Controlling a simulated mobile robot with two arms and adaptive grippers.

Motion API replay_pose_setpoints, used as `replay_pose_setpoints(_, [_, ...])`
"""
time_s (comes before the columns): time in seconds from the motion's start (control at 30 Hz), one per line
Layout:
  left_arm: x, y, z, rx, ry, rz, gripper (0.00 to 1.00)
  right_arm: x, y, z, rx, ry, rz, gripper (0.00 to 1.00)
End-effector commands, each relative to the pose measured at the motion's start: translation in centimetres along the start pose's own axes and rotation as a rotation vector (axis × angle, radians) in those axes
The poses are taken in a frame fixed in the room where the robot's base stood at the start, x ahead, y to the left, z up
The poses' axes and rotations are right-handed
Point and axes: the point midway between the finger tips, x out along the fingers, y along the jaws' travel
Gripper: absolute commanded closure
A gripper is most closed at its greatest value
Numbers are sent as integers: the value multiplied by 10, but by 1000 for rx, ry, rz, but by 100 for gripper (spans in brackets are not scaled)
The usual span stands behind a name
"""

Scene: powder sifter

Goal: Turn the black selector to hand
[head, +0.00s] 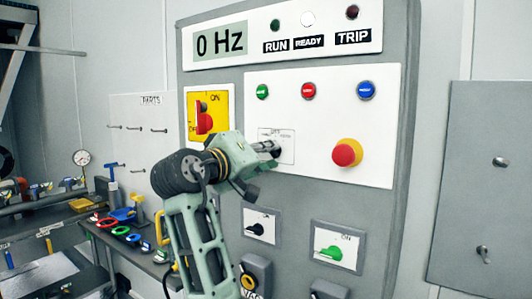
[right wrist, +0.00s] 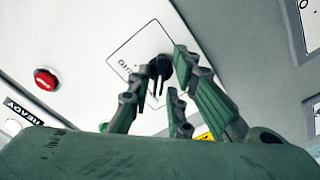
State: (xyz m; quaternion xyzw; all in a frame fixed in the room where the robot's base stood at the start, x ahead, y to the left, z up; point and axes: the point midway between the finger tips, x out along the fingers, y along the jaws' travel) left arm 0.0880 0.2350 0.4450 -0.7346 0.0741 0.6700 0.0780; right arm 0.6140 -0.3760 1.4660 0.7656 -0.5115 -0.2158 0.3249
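The black selector (right wrist: 158,68) sits on a white square plate (right wrist: 135,50) in the right wrist view. In the head view the plate (head: 287,148) shows at the middle of the white panel, and the selector is mostly hidden by my right gripper (head: 270,149). In the right wrist view the fingers of my right gripper (right wrist: 156,84) are spread, on either side of the selector and close to it. A gap shows between the left finger and the selector; contact on the right side is hard to tell. My left gripper is not in view.
Near the plate are a red mushroom button (head: 346,153), a yellow-and-red switch (head: 206,114) and green (head: 262,92), red (head: 309,90) and blue (head: 366,90) buttons. Lower selectors, one black (head: 256,229) and one green (head: 331,252), sit below. A cluttered bench stands at left.

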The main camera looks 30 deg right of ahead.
Motion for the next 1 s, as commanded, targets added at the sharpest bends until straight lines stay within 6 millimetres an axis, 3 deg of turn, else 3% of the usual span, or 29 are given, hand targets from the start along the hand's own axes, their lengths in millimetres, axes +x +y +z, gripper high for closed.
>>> replay_pose_setpoints(0.47, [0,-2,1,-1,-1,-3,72,-7,-1,0,1,0,-1,72])
replay_pose_setpoints(1.0, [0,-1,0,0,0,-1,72,-107,-1,0,0,0,-3,72])
